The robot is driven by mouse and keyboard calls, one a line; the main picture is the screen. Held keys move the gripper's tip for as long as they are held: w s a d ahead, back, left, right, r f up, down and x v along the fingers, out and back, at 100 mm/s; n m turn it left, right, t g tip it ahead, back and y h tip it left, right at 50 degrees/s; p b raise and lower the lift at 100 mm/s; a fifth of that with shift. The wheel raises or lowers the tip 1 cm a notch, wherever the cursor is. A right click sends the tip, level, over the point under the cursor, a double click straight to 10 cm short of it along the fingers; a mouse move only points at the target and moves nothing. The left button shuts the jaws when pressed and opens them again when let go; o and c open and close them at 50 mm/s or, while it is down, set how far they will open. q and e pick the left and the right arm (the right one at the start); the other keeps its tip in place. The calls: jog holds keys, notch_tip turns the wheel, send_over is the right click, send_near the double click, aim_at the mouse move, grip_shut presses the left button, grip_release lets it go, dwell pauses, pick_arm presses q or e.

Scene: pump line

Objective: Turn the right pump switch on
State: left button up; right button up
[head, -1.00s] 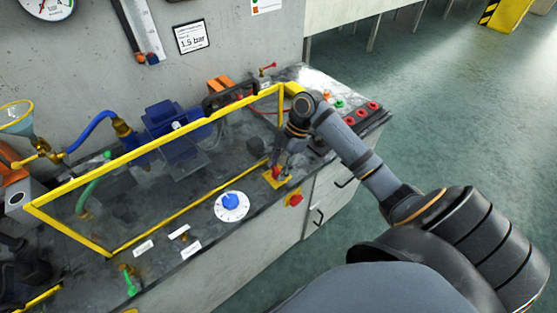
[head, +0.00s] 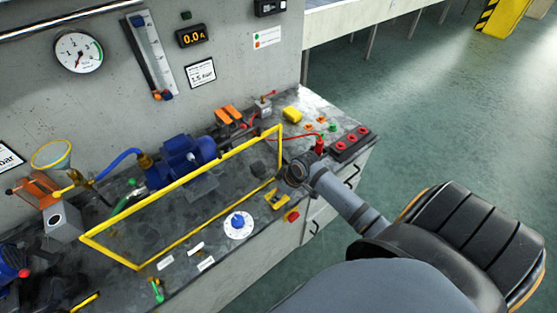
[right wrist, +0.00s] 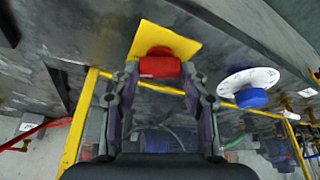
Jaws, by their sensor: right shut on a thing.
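The switch is a red knob (right wrist: 160,66) on a yellow plate (right wrist: 185,38), seen in the right wrist view. The plate also shows in the head view (head: 277,200), near the bench's front edge. My right gripper (right wrist: 160,74) is shut on the red knob, with one fingertip at each end of it. In the head view my right gripper (head: 276,186) reaches over the plate from the right and hides the knob. I cannot tell from the marks whether the switch is on or off. The ammeter (head: 191,37) on the wall reads 0.0 A. My left gripper is not in view.
A yellow-framed clear guard (head: 180,213) stands left of my gripper, before a blue pump (head: 185,155). A white dial with blue knob (head: 238,225) lies left of the plate. A red-and-yellow switch (head: 291,215) is on the bench front. Red sockets (head: 351,144) sit at right.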

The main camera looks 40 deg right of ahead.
jog(key=m+p, duration=0.1)
jog(key=m+h+p, duration=0.1)
jog(key=m+p, duration=0.1)
jog(key=shift+a+r, duration=0.15)
jog(key=shift+r, duration=0.1)
jog(key=shift+f+m+t+h+p, duration=0.2)
jog(key=shift+m+t+h+p, duration=0.15)
jog(key=shift+m+p, duration=0.75)
jog(key=o, duration=1.2)
jog(key=shift+c, duration=0.2)
